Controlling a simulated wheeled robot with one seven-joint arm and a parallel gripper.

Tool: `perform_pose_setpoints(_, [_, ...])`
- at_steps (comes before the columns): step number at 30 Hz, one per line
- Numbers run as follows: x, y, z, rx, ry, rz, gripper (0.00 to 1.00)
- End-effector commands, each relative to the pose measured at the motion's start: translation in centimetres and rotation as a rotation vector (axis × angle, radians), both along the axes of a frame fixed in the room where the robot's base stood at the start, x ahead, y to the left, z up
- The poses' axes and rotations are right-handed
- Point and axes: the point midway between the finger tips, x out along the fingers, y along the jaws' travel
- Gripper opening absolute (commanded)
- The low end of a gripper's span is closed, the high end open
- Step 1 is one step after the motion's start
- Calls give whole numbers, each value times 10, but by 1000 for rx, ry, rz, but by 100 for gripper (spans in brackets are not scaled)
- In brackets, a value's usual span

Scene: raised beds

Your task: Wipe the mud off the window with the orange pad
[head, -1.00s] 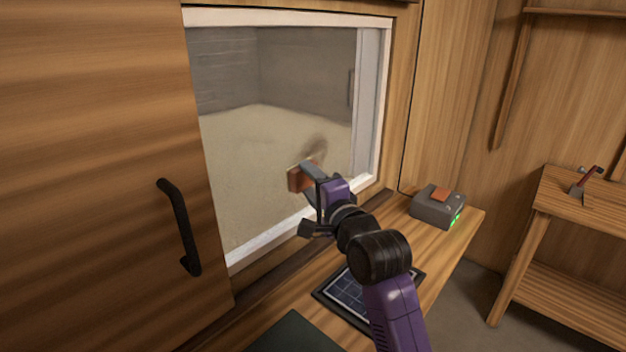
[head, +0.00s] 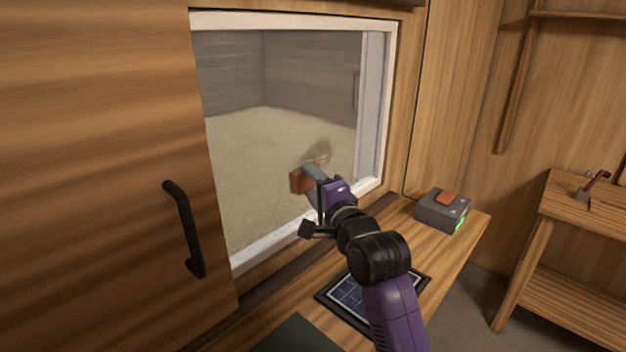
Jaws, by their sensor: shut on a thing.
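The window (head: 265,150) has a white frame and stands behind the wooden bench. A faint brownish mud smear (head: 318,152) shows on the lower right part of the pane. My gripper (head: 313,182) is shut on the orange pad (head: 300,181), just below and left of the smear. The pad's face is turned to the glass and looks close to it or against it; I cannot tell whether it touches. My gripper hides part of the pad and the lower pane behind it.
A grey box (head: 441,211) with an orange top and green light sits at the bench's right end. A dark-framed solar panel (head: 348,292) lies below my arm. A wooden door with a black handle (head: 184,230) is left. A side table (head: 574,202) holds a small red-handled tool.

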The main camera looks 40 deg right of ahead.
Motion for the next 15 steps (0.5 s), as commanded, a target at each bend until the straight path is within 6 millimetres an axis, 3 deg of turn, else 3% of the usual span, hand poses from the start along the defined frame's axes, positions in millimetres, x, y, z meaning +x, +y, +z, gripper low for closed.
perform_pose_setpoints(15, [10, 0, 1, -1, -1, 0, 15])
